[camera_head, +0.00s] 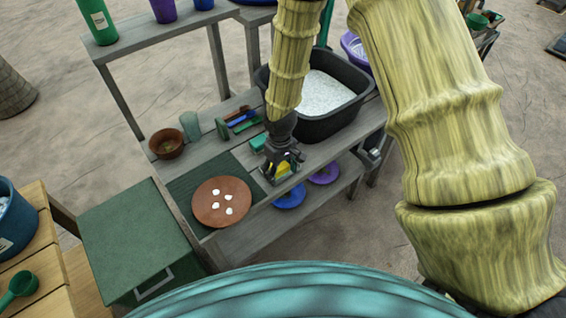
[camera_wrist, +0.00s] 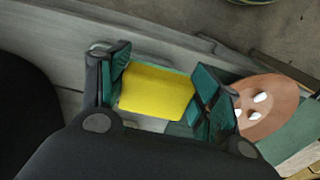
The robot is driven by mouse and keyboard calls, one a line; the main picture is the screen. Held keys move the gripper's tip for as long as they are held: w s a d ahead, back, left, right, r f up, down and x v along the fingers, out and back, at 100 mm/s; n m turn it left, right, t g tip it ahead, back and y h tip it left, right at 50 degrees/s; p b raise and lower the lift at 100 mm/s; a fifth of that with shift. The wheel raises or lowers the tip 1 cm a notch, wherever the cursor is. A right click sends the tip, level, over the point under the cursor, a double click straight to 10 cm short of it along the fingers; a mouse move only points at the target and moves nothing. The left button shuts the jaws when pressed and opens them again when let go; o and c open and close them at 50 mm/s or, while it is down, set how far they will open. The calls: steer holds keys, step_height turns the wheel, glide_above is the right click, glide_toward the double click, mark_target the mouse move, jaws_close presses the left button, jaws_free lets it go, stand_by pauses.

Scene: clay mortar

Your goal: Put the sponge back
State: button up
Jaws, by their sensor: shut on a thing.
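The yellow sponge (camera_wrist: 157,93) is between the two dark fingers of my gripper (camera_wrist: 160,90) in the wrist view. A thin green edge shows along its far side. In the head view my gripper (camera_head: 283,171) points down over the front part of the grey wooden bench, right of the dark green mat, and a bit of the yellow sponge (camera_head: 282,169) shows between the fingers. Whether the sponge touches the bench top is hard to tell. A small teal-green item (camera_head: 258,142) lies just behind and left of my gripper; its shape is partly hidden.
A brown round board (camera_head: 222,202) with several white pieces lies on the dark green mat (camera_head: 185,187). A black tub (camera_head: 345,105) of white material stands at the back right. Brushes (camera_head: 239,119), a cup (camera_head: 190,126) and a brown bowl (camera_head: 167,144) stand behind.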

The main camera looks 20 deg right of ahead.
mark_target(283, 165)
steer(key=w, duration=0.1)
steer(key=w+d, duration=0.1)
steer(key=w+d+p, duration=0.1)
steer(key=w, duration=0.1)
steer(key=shift+f, duration=0.15)
steer(key=shift+w+d+f, duration=0.1)
steer(key=shift+w+f, duration=0.05)
steer(key=shift+f, duration=0.1)
steer(key=shift+f+p, duration=0.8)
steer(key=shift+f, duration=0.8)
steer(key=shift+f, duration=0.1)
steer(key=o, duration=0.9)
steer(key=shift+r, duration=0.2)
